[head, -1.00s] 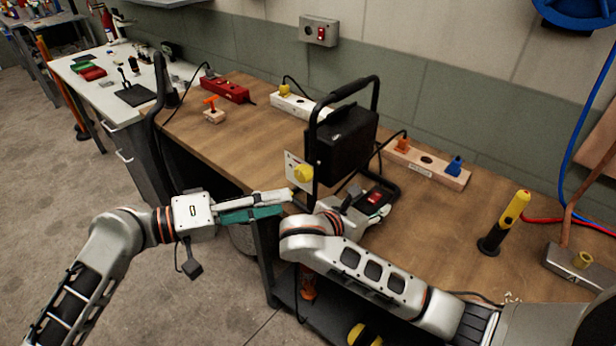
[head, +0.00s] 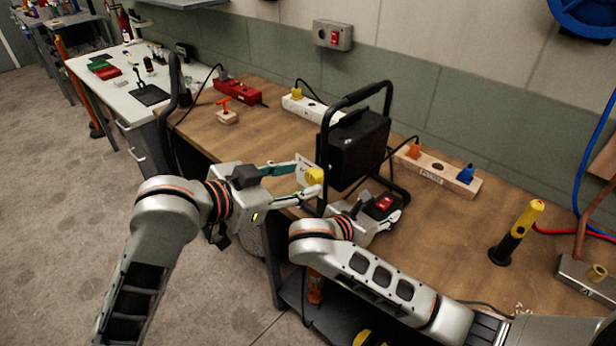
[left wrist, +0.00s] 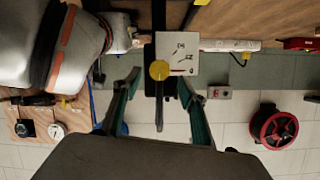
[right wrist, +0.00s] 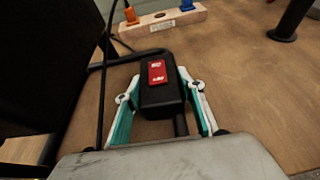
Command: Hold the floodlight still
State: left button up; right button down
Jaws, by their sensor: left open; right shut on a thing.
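The floodlight (head: 357,150), a black box in a black tube frame, stands upright on the wooden bench. Its side has a yellow knob (head: 315,176) on a white marked plate, also seen in the left wrist view (left wrist: 159,70). My left gripper (head: 307,181) is open at the knob, one finger on each side; whether they touch it I cannot tell. My right gripper (right wrist: 160,92) is shut on the floodlight's black switch box with a red rocker switch (right wrist: 157,72), low on the frame. The floodlight's front face is hidden in the head view.
Behind it are a white socket strip (head: 308,106) and a wooden socket block (head: 437,172) with orange and blue plugs. A yellow-black tool (head: 516,232) stands at right. A red power strip (head: 238,92) lies at back left. Bench between tool and floodlight is clear.

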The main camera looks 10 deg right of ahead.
aim_at(310, 178)
pick_arm(q)
jog(key=shift+x, duration=1.8)
jog(key=c, duration=1.1)
